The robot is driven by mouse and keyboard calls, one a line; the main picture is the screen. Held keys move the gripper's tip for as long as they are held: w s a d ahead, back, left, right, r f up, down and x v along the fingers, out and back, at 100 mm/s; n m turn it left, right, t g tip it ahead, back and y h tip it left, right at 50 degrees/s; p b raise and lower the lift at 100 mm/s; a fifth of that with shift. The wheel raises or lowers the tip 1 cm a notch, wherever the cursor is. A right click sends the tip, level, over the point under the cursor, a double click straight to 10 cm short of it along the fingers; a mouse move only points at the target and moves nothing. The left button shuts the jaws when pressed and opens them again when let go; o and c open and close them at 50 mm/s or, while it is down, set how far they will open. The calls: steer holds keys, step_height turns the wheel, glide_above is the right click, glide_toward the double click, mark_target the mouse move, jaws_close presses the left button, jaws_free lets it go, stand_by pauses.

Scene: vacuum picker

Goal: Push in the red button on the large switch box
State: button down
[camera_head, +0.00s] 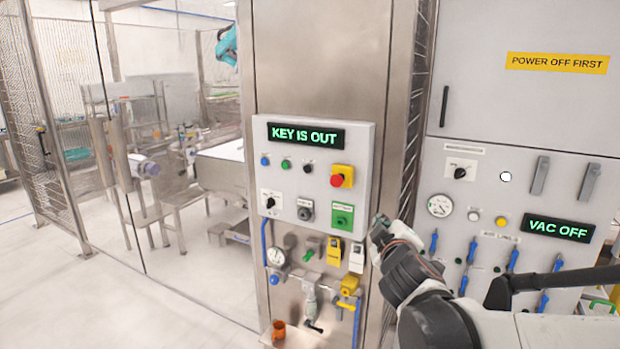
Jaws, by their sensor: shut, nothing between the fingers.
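The large switch box (268,157) is a light grey panel on a steel column, with a lit "KEY IS OUT" display (305,135) at its top. The red button (337,180) stands out from a yellow square plate (346,171) on the box's right side. My gripper (377,221) is shut and empty at the box's lower right edge, below and to the right of the red button and apart from it. My dark wrist (408,270) reaches up from the lower right. The fingertips are small and partly hard to make out.
A green-plated switch (342,217) and a grey knob (305,210) sit low on the box. Yellow and white tags (334,250), a gauge (276,257) and valves hang below. A grey cabinet (490,100) with a "VAC OFF" display (558,228) stands right. Open floor lies left (70,300).

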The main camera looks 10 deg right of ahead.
mark_target(338, 180)
steer(key=w+a+n+t+y+p, duration=0.2)
steer(key=w+a+n+y+p, duration=0.4)
steer(key=w+n, duration=0.4)
steer(key=shift+w+a+n+y, duration=0.2)
steer(key=shift+a+n+y, duration=0.2)
steer(key=shift+a+n, duration=0.45)
steer(key=shift+w+d, duration=0.15)
steer(key=w+d+b, duration=0.1)
steer(key=w, duration=1.2)
steer(key=shift+b, duration=0.4)
